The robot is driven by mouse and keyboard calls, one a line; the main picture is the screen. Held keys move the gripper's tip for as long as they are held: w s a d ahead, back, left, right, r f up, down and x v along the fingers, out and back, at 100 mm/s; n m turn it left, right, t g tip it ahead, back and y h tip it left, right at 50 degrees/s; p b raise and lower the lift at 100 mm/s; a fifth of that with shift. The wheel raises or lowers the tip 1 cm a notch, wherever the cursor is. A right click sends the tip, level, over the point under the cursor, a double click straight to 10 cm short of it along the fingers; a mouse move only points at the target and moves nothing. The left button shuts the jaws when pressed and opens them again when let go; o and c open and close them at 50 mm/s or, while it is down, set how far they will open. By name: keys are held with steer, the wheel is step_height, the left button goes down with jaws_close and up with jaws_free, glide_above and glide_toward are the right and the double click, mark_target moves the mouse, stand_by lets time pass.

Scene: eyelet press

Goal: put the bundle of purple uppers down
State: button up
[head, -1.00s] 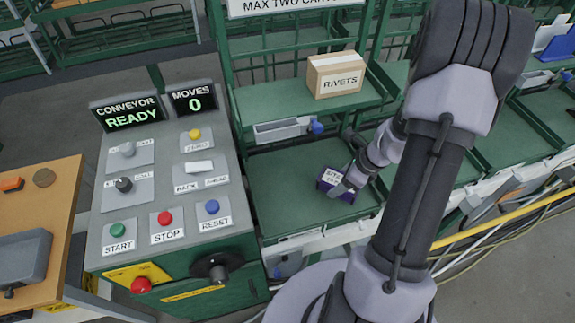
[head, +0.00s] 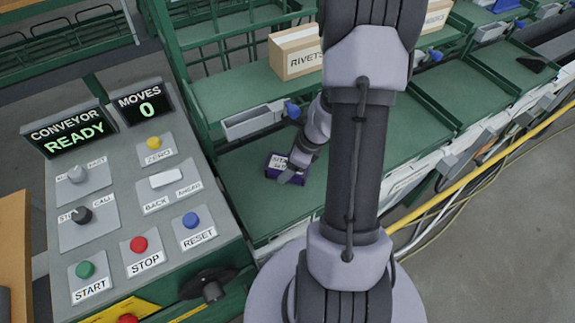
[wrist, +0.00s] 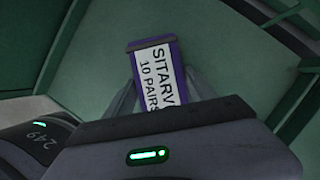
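The bundle of purple uppers (head: 283,165) has a white label and is between the fingers of my gripper (head: 292,174), over the green shelf lane (head: 245,190) beside the control panel. In the wrist view the bundle (wrist: 143,50) reads "SITARV 10 PAIRS". The grey fingers of my gripper (wrist: 160,88) lie along its two sides and appear shut on it. Its lower end is hidden by the gripper body. I cannot tell whether the bundle touches the lane or hangs just above it.
The control panel (head: 120,215) stands left, its displays reading "CONVEYOR READY" and "MOVES 0". A carton marked "RIVETS" (head: 292,60) sits on the upper shelf. A grey label holder (head: 250,122) is behind the bundle. A yellow rail (head: 480,170) runs at right.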

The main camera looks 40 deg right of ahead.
steer(key=o, duration=0.3)
steer(key=p+v, duration=0.3)
steer(key=v, duration=0.2)
steer(key=shift+w+r+p, duration=0.1)
steer(key=shift+r+p, duration=0.2)
steer(key=shift+r, duration=0.05)
steer(key=s+d, duration=0.2)
steer(key=s, duration=0.1)
steer(key=s+d, duration=0.2)
steer(key=s, duration=0.2)
steer(key=s+d+p, duration=0.1)
steer(key=s+d, duration=0.1)
steer(key=s, duration=0.1)
steer(key=shift+s+d+f, duration=0.15)
steer(key=shift+s, duration=0.15)
